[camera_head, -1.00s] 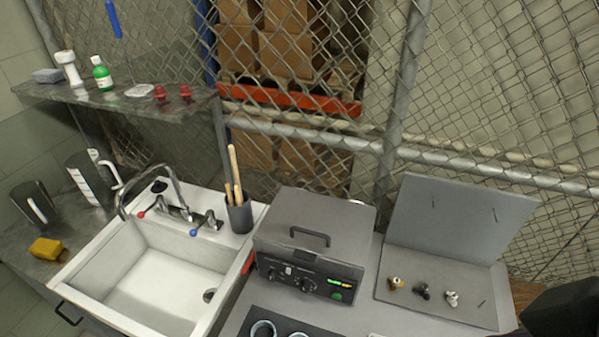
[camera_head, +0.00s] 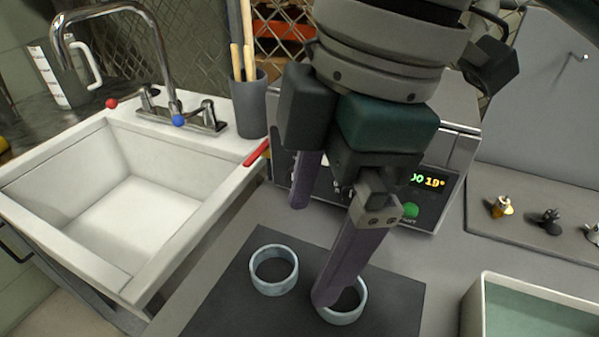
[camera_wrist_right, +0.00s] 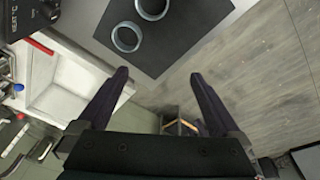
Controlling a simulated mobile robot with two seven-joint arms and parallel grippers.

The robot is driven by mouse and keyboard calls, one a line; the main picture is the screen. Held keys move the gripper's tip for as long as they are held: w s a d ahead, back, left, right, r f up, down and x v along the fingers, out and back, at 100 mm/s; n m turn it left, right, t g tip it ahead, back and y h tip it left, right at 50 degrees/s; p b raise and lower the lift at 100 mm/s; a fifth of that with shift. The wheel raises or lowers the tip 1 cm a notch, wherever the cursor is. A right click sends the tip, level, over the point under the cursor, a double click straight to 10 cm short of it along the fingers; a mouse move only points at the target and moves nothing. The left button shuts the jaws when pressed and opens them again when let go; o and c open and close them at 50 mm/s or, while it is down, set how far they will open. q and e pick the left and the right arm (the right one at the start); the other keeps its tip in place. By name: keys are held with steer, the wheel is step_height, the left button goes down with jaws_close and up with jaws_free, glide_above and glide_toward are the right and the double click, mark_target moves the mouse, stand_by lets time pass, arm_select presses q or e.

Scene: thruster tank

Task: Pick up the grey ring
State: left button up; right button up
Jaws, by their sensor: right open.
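Two pale blue-grey rings lie flat on a dark mat (camera_head: 232,306). The left ring (camera_head: 275,287) is fully visible; the right ring (camera_head: 345,317) is partly hidden by one of my fingers. Both look alike. In the right wrist view, one ring (camera_wrist_right: 114,42) lies near the mat's edge and the other ring (camera_wrist_right: 152,19) is above it. My right gripper (camera_head: 312,252) is open and empty, its fingers pointing down over the mat. One fingertip overlaps the right ring in the head view; I cannot tell whether they touch. The open fingers (camera_wrist_right: 158,75) also show in the wrist view. My left gripper is not visible.
A white sink (camera_head: 140,282) with a faucet is at left, beside a cup of wooden-handled tools (camera_head: 253,108). A control box with a lit display (camera_head: 432,183) stands behind my gripper. A pale tray (camera_head: 474,310) is at lower right, below a panel with small fittings (camera_head: 502,206).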

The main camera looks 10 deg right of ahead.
steer(key=w+d+f+b, duration=0.1)
steer(key=f+b, duration=0.2)
steer(key=f, duration=0.3)
steer(key=w+d+f+n+h+b, duration=0.1)
steer(key=d+f+b, duration=0.1)
steer(key=f+b, duration=0.2)
steer(key=w+d+f+n+h+b, duration=0.1)
steer(key=f+b, duration=0.2)
steer(key=f, duration=0.4)
steer(key=shift+w+d+f, duration=0.15)
steer(key=shift+d+f, duration=0.1)
steer(key=shift+f, duration=0.1)
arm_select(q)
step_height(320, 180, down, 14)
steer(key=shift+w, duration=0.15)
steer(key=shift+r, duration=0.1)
arm_select(e)
steer(key=c, duration=1.2)
steer(key=shift+o, duration=0.2)
steer(key=shift+r, duration=0.15)
